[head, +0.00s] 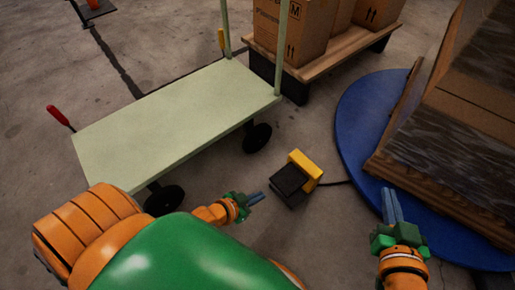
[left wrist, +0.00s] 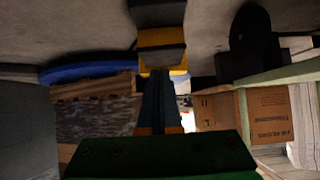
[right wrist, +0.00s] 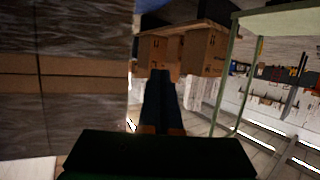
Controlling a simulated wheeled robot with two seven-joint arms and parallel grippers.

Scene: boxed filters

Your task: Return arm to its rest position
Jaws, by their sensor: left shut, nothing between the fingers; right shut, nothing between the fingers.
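My left gripper (head: 256,197) is low in the middle of the head view, shut and empty, its blue fingers together. It points toward a yellow and black pedal (head: 290,182) on the floor and looks apart from it. In the left wrist view the shut fingers (left wrist: 160,100) show in the middle, with the yellow part behind them. My right gripper (head: 391,205) is at the lower right of the head view, shut and empty, in front of the blue round platform. Its fingers (right wrist: 161,100) also show together in the right wrist view.
A pale green cart (head: 170,115) with black wheels stands at the left. A blue round platform (head: 352,125) carries a wooden pallet with a wrapped load (head: 480,110) at the right. Cardboard boxes (head: 290,30) stand on a pallet (head: 330,58) at the back. Bare floor shows between them.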

